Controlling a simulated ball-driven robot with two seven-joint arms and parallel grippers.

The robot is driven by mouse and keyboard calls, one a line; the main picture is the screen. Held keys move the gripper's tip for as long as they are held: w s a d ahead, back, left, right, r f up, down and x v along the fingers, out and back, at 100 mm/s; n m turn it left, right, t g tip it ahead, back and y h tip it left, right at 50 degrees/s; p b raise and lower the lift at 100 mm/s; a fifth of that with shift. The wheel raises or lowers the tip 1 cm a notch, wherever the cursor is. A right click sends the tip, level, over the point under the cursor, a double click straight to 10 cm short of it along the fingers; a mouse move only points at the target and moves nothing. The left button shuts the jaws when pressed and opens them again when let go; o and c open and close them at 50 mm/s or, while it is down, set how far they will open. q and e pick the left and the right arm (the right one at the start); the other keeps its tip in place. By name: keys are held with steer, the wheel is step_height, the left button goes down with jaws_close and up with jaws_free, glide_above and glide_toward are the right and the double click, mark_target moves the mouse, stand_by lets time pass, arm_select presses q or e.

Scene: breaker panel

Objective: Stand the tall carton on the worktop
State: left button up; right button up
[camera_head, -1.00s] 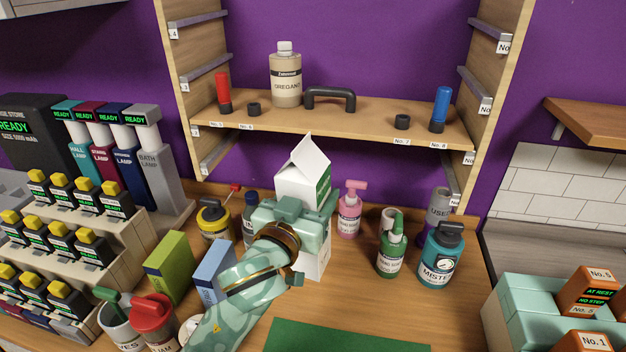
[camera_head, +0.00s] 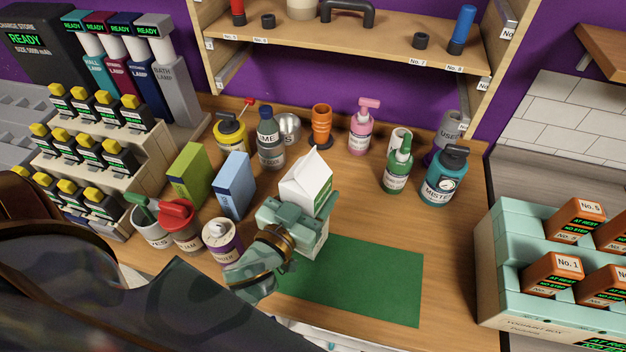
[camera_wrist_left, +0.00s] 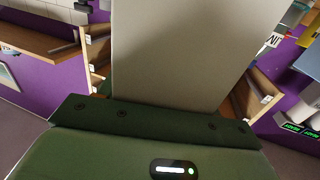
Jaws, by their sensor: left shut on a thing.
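The tall white carton (camera_head: 306,184) has a gabled top and a green side panel. My left gripper (camera_head: 300,214) is shut on its middle and hides much of its front. The carton leans slightly in the head view, and its lower end overlaps the back left of the green mat (camera_head: 370,285). I cannot tell whether its base touches the worktop (camera_head: 455,290). In the left wrist view the carton is a plain grey face (camera_wrist_left: 180,60) filling the upper middle, just beyond the gripper's palm. My right gripper is not in view.
A blue box (camera_head: 235,186) and green box (camera_head: 190,177) stand left of the carton. Behind are a grey bottle (camera_head: 270,145), orange cup (camera_head: 321,125) and pink pump bottle (camera_head: 362,130). A green bottle (camera_head: 397,170) and teal bottle (camera_head: 443,178) stand right. The mat's right part is clear.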

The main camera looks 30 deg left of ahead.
arm_select(q)
steer(key=shift+r, duration=0.15)
steer(key=w+a, duration=0.3)
steer(key=w, duration=0.9)
steer(key=w+a, duration=0.3)
steer(key=w, duration=1)
steer(key=shift+w+a, duration=0.15)
steer(key=shift+a, duration=0.15)
